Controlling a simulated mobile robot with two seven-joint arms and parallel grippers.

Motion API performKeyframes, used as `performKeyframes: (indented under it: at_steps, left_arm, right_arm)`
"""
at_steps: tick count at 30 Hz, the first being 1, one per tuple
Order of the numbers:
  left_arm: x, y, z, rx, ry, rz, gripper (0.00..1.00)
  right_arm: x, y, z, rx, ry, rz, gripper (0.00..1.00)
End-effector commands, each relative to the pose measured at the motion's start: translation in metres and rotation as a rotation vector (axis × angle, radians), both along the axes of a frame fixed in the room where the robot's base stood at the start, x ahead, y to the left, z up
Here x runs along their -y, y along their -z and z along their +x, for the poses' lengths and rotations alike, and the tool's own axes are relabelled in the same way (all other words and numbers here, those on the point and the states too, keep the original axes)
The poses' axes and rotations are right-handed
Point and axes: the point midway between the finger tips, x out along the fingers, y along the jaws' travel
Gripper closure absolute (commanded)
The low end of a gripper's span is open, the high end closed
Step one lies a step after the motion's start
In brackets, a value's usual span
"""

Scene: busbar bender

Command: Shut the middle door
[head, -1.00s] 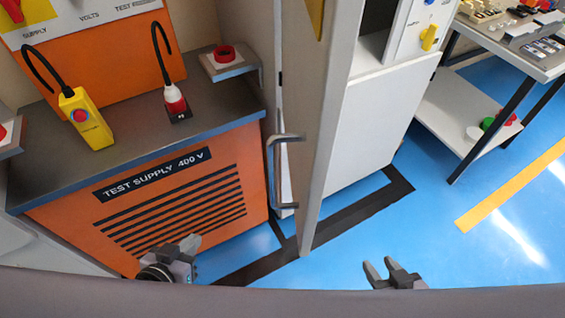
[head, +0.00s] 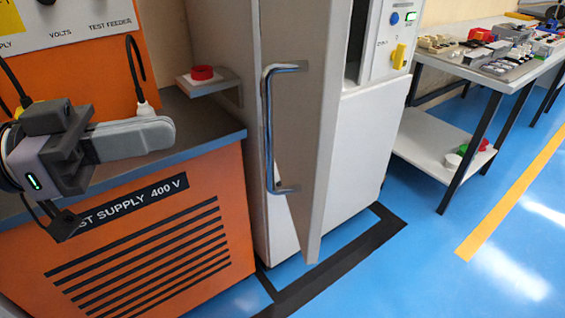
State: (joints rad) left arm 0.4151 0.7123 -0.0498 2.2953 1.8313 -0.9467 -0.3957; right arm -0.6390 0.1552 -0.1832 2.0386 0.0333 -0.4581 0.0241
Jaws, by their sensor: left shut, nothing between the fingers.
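A tall grey-beige cabinet door (head: 312,130) stands open, swung out towards me and seen at a steep angle. A metal bar handle (head: 267,135) runs upright on its left face. My left gripper (head: 165,135) is raised at the left, over the orange test supply bench. Its fingers are shut with nothing between them, pointing right towards the handle but well short of it. It touches neither door nor handle. My right gripper is out of view. The door's hinge side and top are not clearly shown.
The orange test supply unit (head: 150,245) stands left of the door, with a red button on a small bracket (head: 210,82). A white cabinet (head: 355,150) is behind the door. A cluttered table (head: 470,85) stands at right. Blue floor (head: 410,280) is free in front.

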Motion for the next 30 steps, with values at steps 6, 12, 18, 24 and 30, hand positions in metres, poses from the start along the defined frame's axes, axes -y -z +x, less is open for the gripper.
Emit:
performKeyframes:
  at_steps: [6,12,18,24,30]
  left_arm:
    - [0.004,-0.009,-0.021,0.040,0.080,0.016,1.00]
    - [0.020,-0.011,-0.018,0.038,0.083,0.014,1.00]
    - [0.049,-0.012,-0.012,0.039,0.082,0.012,1.00]
    - [0.082,-0.013,-0.005,0.038,0.083,0.010,1.00]
    - [0.115,-0.012,0.003,0.036,0.082,0.009,1.00]
  right_arm:
    - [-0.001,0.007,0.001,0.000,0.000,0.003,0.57]
    - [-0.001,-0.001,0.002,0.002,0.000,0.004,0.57]
    - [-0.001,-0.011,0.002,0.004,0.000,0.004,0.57]
    - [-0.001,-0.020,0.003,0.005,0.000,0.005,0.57]
    - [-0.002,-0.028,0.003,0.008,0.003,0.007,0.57]
